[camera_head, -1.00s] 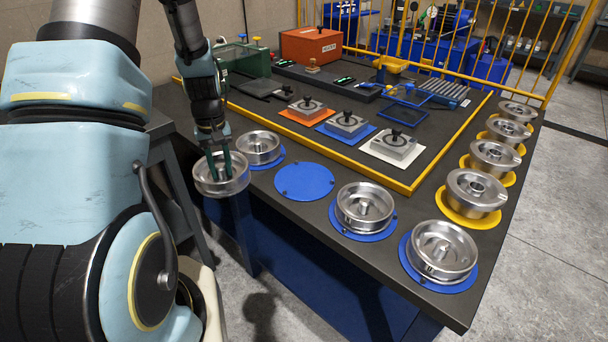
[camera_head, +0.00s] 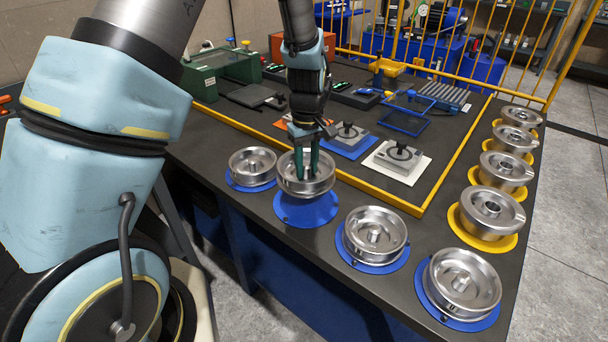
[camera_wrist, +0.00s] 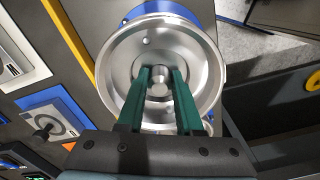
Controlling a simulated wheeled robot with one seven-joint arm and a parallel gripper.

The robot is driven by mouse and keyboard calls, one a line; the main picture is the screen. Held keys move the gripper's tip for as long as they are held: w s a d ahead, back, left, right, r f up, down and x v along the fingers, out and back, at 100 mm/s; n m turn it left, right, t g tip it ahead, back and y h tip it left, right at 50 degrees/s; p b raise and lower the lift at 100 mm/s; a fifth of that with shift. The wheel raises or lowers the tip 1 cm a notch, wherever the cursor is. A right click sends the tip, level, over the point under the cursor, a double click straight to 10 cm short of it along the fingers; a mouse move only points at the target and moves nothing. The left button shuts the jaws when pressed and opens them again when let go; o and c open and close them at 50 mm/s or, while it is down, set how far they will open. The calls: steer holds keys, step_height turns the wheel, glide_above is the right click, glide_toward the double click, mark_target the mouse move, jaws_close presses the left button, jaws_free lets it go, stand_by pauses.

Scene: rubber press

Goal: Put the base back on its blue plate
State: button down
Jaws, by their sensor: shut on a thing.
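My gripper (camera_head: 314,168) points down and is shut on the centre post of a round silver metal base (camera_head: 292,184). In the wrist view the green fingers of my gripper (camera_wrist: 160,78) close around that post, inside the base (camera_wrist: 205,65). The base is held level above the table. A bare blue plate (camera_head: 306,210) lies below it, and the base hides the plate's far part. In the wrist view a piece of blue plate (camera_wrist: 165,8) shows past the base's rim.
Similar bases stand on blue plates: one at left (camera_head: 252,165), two at right (camera_head: 374,235) (camera_head: 461,283). Metal parts on yellow plates (camera_head: 488,240) line the right side. A yellow rail (camera_head: 375,197) runs behind the blue plates, with moulds (camera_head: 393,158) beyond it.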

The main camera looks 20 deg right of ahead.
mark_target(306, 165)
steer(key=shift+f+p, duration=0.9)
steer(key=shift+f, duration=3)
steer(key=c, duration=0.6)
jaws_free()
steer(key=shift+f, duration=0.15)
steer(key=shift+o, duration=0.2)
step_height(306, 165, up, 12)
steer(key=b, duration=0.3)
steer(key=w+a+r, duration=0.1)
steer(key=a+r, duration=0.1)
steer(key=a, duration=0.6)
steer(key=w+a+r, duration=0.1)
steer(key=a+r, duration=0.2)
steer(key=a, duration=0.5)
steer(key=s+a+r+m, duration=0.1)
steer(key=s+a, duration=0.2)
steer(key=a, duration=0.4)
steer(key=s+a+r+m+t, duration=0.1)
steer(key=s+a, duration=0.2)
steer(key=a, duration=0.4)
steer(key=shift+a+m+t, duration=0.15)
steer(key=shift+m+t, duration=0.15)
